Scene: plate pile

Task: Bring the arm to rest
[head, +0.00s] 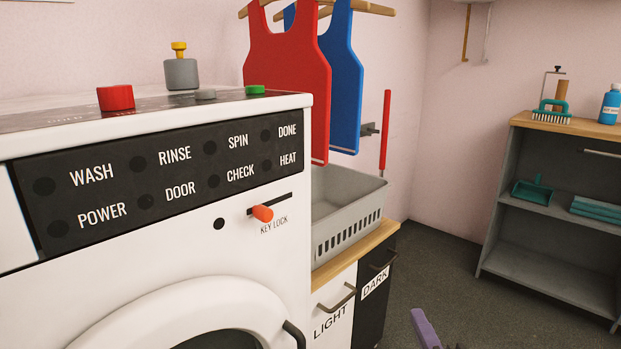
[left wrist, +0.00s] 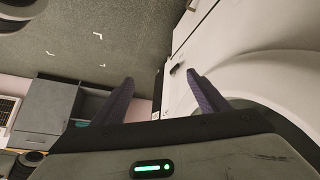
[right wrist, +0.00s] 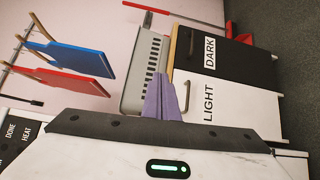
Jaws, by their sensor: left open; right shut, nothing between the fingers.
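My right gripper (head: 425,328) shows only as a purple finger at the bottom edge of the head view. In the right wrist view its two purple fingers (right wrist: 161,97) are together with nothing between them, in front of the grey basket and the cabinet marked LIGHT and DARK. My left gripper (left wrist: 161,90) shows in the left wrist view with its purple fingers apart and empty. It is beside the white washing machine (left wrist: 245,50). The left gripper is out of the head view.
The washing machine (head: 150,260) fills the left of the head view. A grey basket (head: 347,232) stands on the laundry cabinet (head: 334,312). Red (head: 287,75) and blue (head: 343,80) aprons hang above. A grey shelf (head: 545,262) stands at the right, with clear floor (head: 450,270) before it.

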